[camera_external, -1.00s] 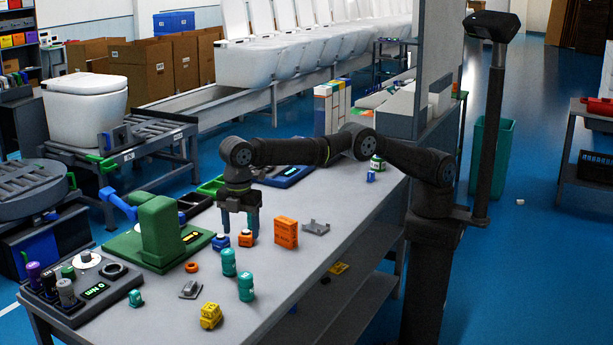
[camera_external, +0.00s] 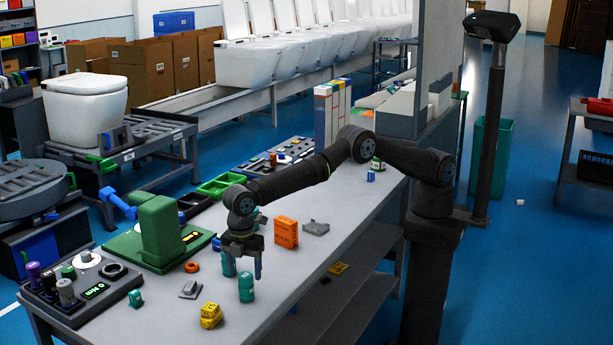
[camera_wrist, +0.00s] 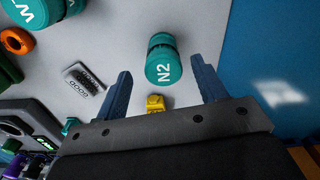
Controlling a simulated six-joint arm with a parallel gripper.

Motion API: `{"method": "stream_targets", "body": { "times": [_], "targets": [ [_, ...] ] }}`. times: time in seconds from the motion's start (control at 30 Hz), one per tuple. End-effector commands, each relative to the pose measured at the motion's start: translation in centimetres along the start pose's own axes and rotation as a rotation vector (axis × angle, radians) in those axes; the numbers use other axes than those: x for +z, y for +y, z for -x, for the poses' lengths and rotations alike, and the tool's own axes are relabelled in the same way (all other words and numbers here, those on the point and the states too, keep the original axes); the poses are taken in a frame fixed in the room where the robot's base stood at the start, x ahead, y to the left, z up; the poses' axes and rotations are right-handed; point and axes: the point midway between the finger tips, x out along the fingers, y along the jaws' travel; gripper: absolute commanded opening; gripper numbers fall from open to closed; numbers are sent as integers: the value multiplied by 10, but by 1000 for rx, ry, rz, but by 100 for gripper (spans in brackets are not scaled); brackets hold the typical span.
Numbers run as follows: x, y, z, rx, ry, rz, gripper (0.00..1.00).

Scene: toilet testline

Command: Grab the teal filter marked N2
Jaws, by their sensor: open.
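The teal filter marked N2 (camera_wrist: 163,68) shows in the wrist view with its white lettering facing me. It lies between the lines of my two fingers, near their tips, and nothing touches it. In the external view it is the front teal cylinder (camera_external: 246,290), standing upright on the grey table. My gripper (camera_external: 243,268) is open and empty, pointing down above and just behind it. In the wrist view my gripper (camera_wrist: 161,70) has a blue finger on each side of the filter. The exact height gap is hard to tell.
A second teal filter (camera_external: 228,266) stands close by, partly behind my gripper; its marking is cut off in the wrist view (camera_wrist: 38,10). The table's right edge is near.

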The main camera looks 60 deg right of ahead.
Motion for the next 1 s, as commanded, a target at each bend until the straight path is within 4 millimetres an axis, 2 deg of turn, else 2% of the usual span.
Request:
{"method": "stream_targets", "body": {
  "times": [0.23, 0.47, 0.5, 0.57, 0.73, 0.77, 1.0],
  "targets": [
    [0, -4, -37, -1, -1, 0, 65],
    [-1, -3, -41, 0, 0, 0, 65],
    [0, -3, -41, 0, 0, 0, 63],
    [0, -3, -41, 0, 0, 0, 51],
    [0, -3, -41, 0, 0, 0, 18],
    [0, -3, -41, 0, 0, 0, 15],
    [-1, -3, -40, 0, 0, 0, 15]
  ]
}}
